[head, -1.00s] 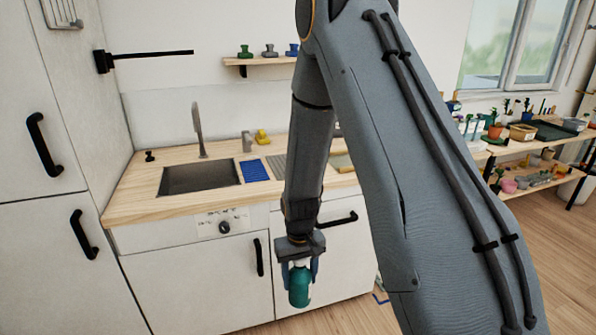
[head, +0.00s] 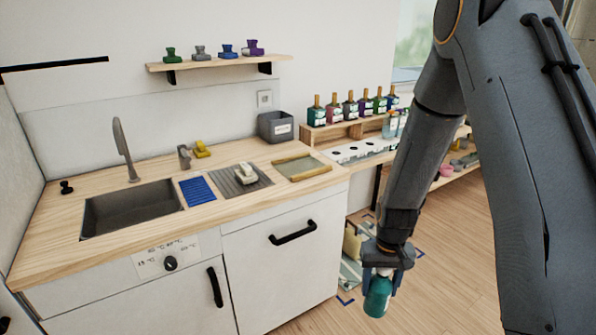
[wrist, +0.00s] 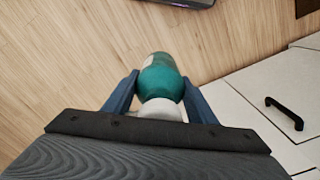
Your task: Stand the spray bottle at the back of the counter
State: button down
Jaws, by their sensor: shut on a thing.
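My gripper (head: 384,273) is shut on a teal spray bottle (head: 377,296) with a white top. It holds the bottle above the floor, to the right of the counter's front. In the wrist view the bottle (wrist: 160,82) sits between the two blue fingers, its white part nearest the palm; the gripper hides part of the top. The wooden counter (head: 110,250) runs along the wall at left and is lower than the shelf. Its back strip shows bare wood near the wall.
On the counter are a sink (head: 130,208), a blue mat (head: 197,191), a grey ribbed mat (head: 225,187) bearing a pale object, a wood-edged tray (head: 300,168) and a grey bin (head: 276,127). A shelf (head: 215,63) hangs above. Bottles (head: 350,108) stand on a rack at right.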

aim_at(256, 144)
jog(key=z, duration=0.55)
jog(key=i, duration=1.1)
jog(key=u, duration=1.85)
